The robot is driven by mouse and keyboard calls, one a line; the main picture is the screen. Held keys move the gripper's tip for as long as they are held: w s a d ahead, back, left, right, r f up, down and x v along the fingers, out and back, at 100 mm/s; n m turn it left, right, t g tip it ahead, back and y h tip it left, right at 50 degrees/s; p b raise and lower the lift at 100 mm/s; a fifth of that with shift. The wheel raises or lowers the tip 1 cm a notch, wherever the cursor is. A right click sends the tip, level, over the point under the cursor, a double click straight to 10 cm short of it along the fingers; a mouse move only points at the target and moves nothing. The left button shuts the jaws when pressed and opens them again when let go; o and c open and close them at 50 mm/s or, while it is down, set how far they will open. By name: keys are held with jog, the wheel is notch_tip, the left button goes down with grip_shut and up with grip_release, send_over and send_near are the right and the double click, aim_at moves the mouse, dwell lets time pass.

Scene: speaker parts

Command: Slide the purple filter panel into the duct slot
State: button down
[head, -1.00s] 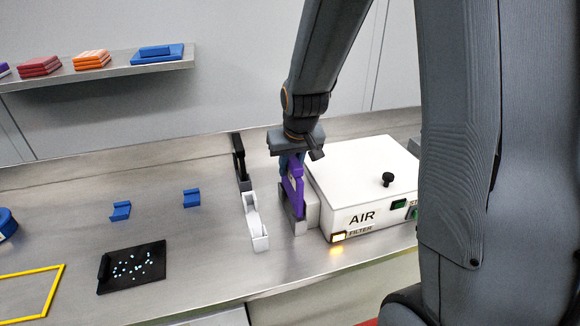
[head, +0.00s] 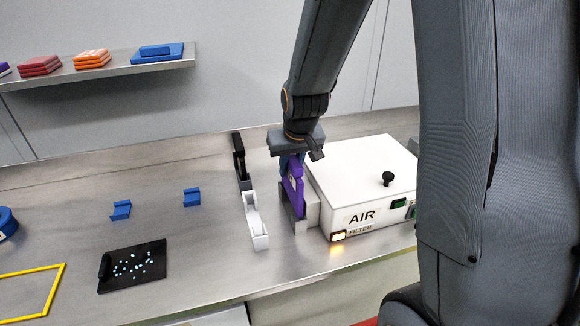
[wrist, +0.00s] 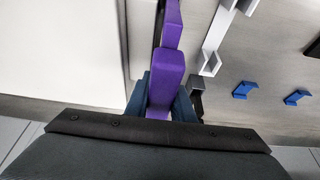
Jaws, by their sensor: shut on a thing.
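The purple filter panel (head: 295,188) stands upright at the left side of the white box marked AIR (head: 362,178), at a grey slot frame (head: 299,226). My gripper (head: 292,160) is above it, shut on the panel's upper part. In the wrist view the purple panel (wrist: 164,80) sits between my gripper's blue fingers (wrist: 161,98). The panel's lower part is partly hidden by the frame, and I cannot tell how deep it sits.
A white holder (head: 256,222) and a black holder (head: 239,160) stand left of the slot. Two blue brackets (head: 120,210) and a black tray with small white bits (head: 132,268) lie further left. A lit orange FILTER lamp (head: 338,237) is on the box front. A shelf (head: 100,74) hangs behind.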

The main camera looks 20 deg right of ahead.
aim_at(294, 159)
jog(key=shift+f+b, duration=0.75)
jog(key=shift+f, duration=0.6)
jog(key=c, duration=1.4)
grip_release()
jog(key=shift+c, duration=0.2)
jog(key=shift+r, duration=0.15)
jog(key=shift+b+v, duration=0.55)
jog(key=shift+v, duration=3.3)
jog(key=shift+s, duration=0.1)
jog(key=s+f+g, duration=0.1)
jog(key=s+f, duration=0.2)
jog(key=s, duration=0.4)
jog(key=s+f+g, duration=0.2)
jog(key=s+f, duration=0.1)
jog(key=s, duration=0.5)
jog(key=shift+s+f, duration=0.15)
jog(key=shift+s, duration=0.15)
